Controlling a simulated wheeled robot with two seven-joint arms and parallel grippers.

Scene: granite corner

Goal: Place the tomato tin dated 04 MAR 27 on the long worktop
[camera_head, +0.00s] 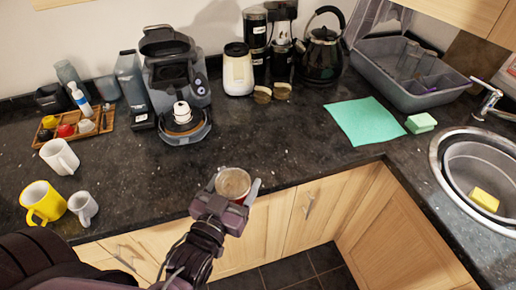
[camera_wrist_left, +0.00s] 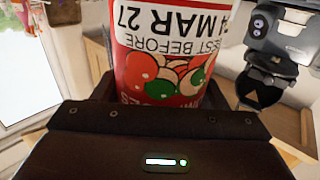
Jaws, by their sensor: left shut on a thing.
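My left gripper (camera_head: 234,188) is shut on a tin (camera_head: 233,182) at the front edge of the dark worktop (camera_head: 290,150). The tin also shows in the left wrist view (camera_wrist_left: 165,60), with a red and white label, tomato pictures and upside-down print reading "BEST BEFORE" and "4 MAR 27"; the first digit is cut off. The head view shows the tin's round top. I cannot tell whether its base touches the worktop. My right gripper is not in the head view.
A coffee machine (camera_head: 175,85) stands behind, with a white jar (camera_head: 238,70) and kettle (camera_head: 322,48) to its right. Mugs (camera_head: 60,156) stand at left. A green cloth (camera_head: 366,121) lies near the sink (camera_head: 480,170). The middle of the worktop is clear.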

